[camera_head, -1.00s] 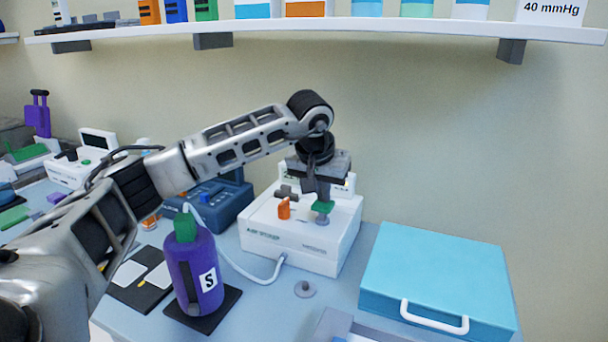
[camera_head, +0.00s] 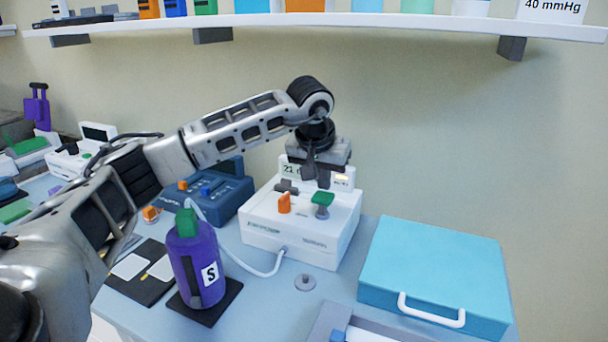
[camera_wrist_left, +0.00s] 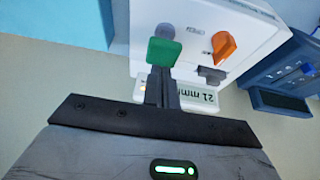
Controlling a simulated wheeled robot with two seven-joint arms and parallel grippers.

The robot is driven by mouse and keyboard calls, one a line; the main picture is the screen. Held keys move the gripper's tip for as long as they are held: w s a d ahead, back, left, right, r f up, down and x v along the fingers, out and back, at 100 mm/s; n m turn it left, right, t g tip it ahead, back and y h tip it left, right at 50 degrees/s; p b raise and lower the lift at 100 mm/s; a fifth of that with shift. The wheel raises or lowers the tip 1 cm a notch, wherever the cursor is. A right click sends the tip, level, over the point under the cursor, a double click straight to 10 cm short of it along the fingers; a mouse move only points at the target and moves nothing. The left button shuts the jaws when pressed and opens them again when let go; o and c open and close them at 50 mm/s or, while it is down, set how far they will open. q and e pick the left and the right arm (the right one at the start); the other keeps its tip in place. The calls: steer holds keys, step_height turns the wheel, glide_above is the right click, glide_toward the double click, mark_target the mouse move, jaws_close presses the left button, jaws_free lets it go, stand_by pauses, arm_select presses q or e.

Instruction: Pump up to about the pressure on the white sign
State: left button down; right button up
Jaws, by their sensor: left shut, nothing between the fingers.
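The white sign (camera_head: 553,10) on the shelf at the top right reads 40 mmHg. The white pump unit (camera_head: 300,232) stands on the table with an orange knob (camera_head: 284,203) and a green-topped lever or button (camera_head: 322,200). Its display (camera_wrist_left: 203,98) shows 21 mmHg, upside down in the left wrist view and partly covered in the head view. A tube runs from the unit to the purple cuffed bottle (camera_head: 198,265) marked S. My left gripper (camera_head: 317,184) is shut and empty, just above and behind the green top (camera_wrist_left: 163,51). My right gripper is not in view.
A light-blue case (camera_head: 430,268) with a white handle stands to the right of the pump unit. A dark blue device (camera_head: 220,195) stands at its left. A small grey disc (camera_head: 305,283) lies in front. The shelf (camera_head: 320,24) runs overhead.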

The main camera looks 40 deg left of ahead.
mark_target(322, 196)
arm_select(q)
steer(key=shift+f+b, duration=1.25)
steer(key=shift+f, duration=1)
steer(key=shift+r, duration=0.15)
steer(key=shift+r+p, duration=2)
steer(key=shift+r, duration=0.2)
steer(key=shift+f+b, duration=1.3)
steer(key=shift+f, duration=0.8)
steer(key=shift+r+p, duration=1.65)
steer(key=shift+r, duration=0.45)
